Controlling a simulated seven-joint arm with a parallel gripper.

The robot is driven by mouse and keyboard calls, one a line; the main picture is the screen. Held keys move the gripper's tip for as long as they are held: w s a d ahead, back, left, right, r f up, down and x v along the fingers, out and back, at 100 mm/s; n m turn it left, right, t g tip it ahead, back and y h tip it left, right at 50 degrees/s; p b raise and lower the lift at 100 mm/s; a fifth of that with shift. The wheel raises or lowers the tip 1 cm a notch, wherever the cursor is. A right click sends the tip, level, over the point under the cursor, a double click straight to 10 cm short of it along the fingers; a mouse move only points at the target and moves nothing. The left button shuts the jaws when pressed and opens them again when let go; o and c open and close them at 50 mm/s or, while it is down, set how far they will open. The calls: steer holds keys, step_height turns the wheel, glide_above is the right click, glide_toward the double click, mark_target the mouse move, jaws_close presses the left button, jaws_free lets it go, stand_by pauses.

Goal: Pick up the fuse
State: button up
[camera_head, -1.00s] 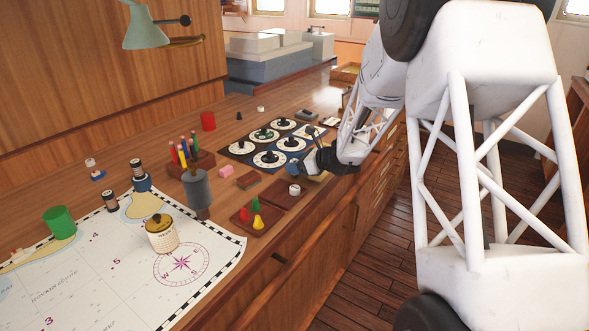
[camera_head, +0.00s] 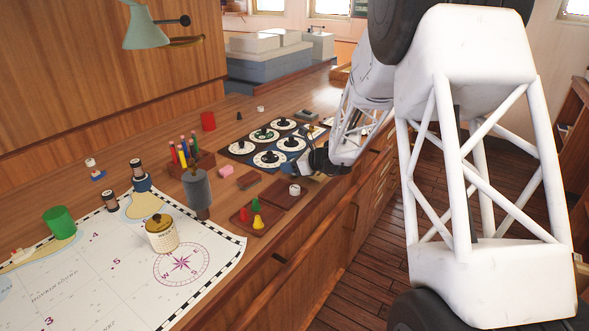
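I cannot tell for certain which thing is the fuse. A small white cylinder (camera_head: 295,189) stands on a dark wooden tray (camera_head: 281,202) near the front edge of the counter. My gripper (camera_head: 298,171) is low over the counter, just behind the white cylinder and beside the dial panel. It looks apart from the cylinder. Its fingers are small and dark, so their opening and anything between them cannot be made out.
Dial panels (camera_head: 241,147) lie behind and left of my gripper. A wooden tray (camera_head: 240,222) with red, green and yellow pegs, a grey cylinder (camera_head: 197,188), a pink block (camera_head: 226,170) and a cream jar (camera_head: 161,236) stand nearby. The chart (camera_head: 110,270) covers the front left.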

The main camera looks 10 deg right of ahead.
steer(key=c, duration=0.6)
steer(key=shift+r, duration=0.2)
steer(key=shift+r, duration=0.55)
steer(key=shift+s+r, duration=0.2)
steer(key=shift+r, duration=0.35)
steer(key=shift+s+r, duration=0.2)
steer(key=shift+r, duration=0.35)
steer(key=s, duration=0.5)
steer(key=s+r, duration=0.1)
steer(key=s, duration=0.9)
steer(key=shift+s+d+r, duration=0.1)
steer(key=shift+d+r, duration=0.05)
steer(key=shift+d, duration=0.05)
